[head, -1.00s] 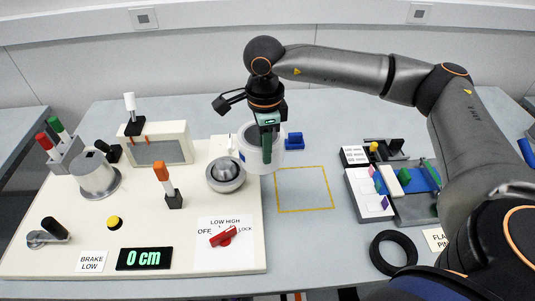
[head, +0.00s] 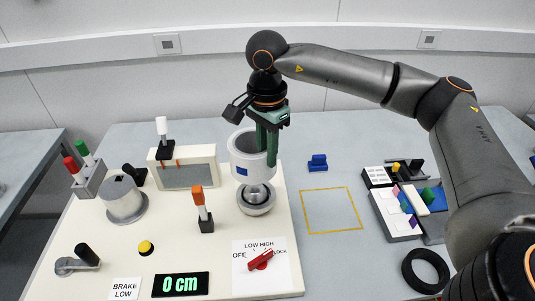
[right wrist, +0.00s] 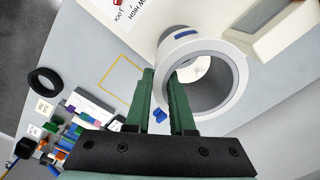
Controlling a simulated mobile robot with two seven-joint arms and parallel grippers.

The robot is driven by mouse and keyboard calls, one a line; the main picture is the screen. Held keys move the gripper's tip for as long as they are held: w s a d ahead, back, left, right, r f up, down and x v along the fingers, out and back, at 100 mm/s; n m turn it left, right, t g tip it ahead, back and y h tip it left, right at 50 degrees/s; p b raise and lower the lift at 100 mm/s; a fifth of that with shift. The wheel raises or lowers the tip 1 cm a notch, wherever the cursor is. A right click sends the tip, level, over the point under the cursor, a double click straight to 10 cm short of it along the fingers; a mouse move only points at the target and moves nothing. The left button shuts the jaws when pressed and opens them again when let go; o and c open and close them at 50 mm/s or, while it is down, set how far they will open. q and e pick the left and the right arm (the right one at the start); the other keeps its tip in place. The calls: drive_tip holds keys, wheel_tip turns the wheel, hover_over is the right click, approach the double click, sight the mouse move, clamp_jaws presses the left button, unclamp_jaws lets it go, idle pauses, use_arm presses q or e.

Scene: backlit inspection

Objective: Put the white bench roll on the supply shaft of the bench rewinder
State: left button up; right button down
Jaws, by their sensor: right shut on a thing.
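The white bench roll (head: 242,150), a short hollow cylinder with a blue mark, is held by my right gripper (head: 268,150). The gripper is shut on its wall on the right side; the right wrist view also shows the roll (right wrist: 236,84), with the green fingers (right wrist: 162,76) at its rim. The bench rewinder (head: 215,262) is a cream board. Its round metal supply shaft (head: 256,202) stands at the board's right side, just below the roll in the head view. The roll looks raised; whether the shaft tip is inside its bore is hidden. My left gripper is not seen.
A metal drum (head: 121,203), an orange-topped lever (head: 199,210) and a red selector knob (head: 261,260) stand on the board. A yellow outlined square (head: 331,233) on the table is empty. A blue block (head: 317,162), a black ring (head: 425,271) and a parts tray (head: 397,228) lie right.

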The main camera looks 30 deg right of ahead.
sight(267, 172)
idle(0.4)
drive_tip(key=shift+f+b, duration=2.4)
drive_tip(key=shift+f, duration=0.5)
drive_tip(key=shift+f, duration=0.1)
drive_tip(key=shift+f+b, duration=1.5)
drive_tip(key=shift+f, duration=0.2)
drive_tip(key=shift+r, duration=0.15)
drive_tip(key=shift+f, duration=0.2)
drive_tip(key=c, duration=0.7)
unclamp_jaws()
